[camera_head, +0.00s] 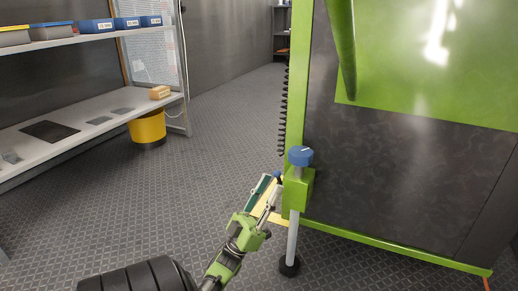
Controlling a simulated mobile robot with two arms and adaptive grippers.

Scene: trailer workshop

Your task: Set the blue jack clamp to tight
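A blue round knob (300,156) with a small white mark on top sits above a green bracket (297,189) on the left edge of the green trailer. A grey jack post (292,238) runs down from the bracket to a black foot on the floor. A small dark blue piece (278,176), perhaps the clamp's lever, sticks out left of the bracket. My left gripper (271,186) reaches up from the bottom, its two fingers apart, with the tips close to the dark blue piece. I cannot tell whether they touch it. My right gripper is not in view.
The trailer's dark side panel (400,170) fills the right. A grey shelf (80,135) stands along the left wall, with a yellow bucket (147,127) under its end. A yellow patch (270,214) shows behind my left fingers. The floor between shelf and trailer is clear.

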